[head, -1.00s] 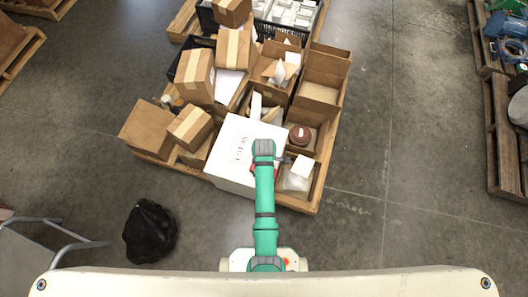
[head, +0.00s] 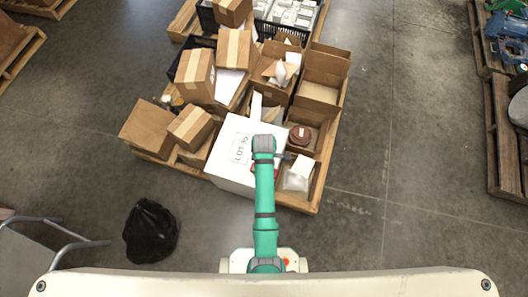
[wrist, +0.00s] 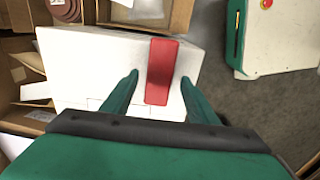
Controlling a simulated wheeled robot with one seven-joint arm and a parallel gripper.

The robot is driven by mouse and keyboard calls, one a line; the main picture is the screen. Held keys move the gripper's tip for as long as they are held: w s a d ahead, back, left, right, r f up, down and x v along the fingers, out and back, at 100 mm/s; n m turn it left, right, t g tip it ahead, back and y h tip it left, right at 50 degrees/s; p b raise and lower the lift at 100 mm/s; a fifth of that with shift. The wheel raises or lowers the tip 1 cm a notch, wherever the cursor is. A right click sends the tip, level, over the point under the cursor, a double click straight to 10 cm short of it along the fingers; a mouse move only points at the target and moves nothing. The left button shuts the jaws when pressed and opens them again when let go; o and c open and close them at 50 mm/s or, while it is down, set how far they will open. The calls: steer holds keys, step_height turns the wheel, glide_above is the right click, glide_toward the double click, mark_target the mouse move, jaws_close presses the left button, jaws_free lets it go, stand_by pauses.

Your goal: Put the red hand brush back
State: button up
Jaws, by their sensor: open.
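The red hand brush (wrist: 161,72) shows as a flat red bar on top of a white box (wrist: 75,48) in the wrist view. My gripper (wrist: 159,77) is open, its two green fingers on either side of the brush with a gap to each. I cannot tell whether the fingertips are at the brush's height or above it. In the head view my arm (head: 264,190) reaches over the white box (head: 228,170), which bears a "LOT 36" label, and hides most of the brush.
Open cartons crowd the pallet (head: 160,165) around the white box; one holds a brown round item (head: 300,135), another a white packet (head: 298,172). A black bag (head: 151,232) lies on the floor at left.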

step_height(320, 180, up, 8)
steer(key=s+d+m+t, duration=0.3)
steer(key=s+m+t, duration=0.35)
steer(key=s, duration=0.35)
steer(key=s+a+r+m+t, duration=0.1)
steer(key=s+r+m+t, duration=0.3)
steer(key=r, duration=0.8)
steer(key=s+a+r+m+t, duration=0.2)
steer(key=s+r+m+t, duration=0.2)
steer(key=s+r, duration=0.4)
step_height(320, 180, up, 4)
steer(key=shift+s+f+t, duration=0.1)
steer(key=shift+s+t, duration=0.1)
steer(key=shift+t, duration=0.25)
steer(key=shift+w, duration=0.1)
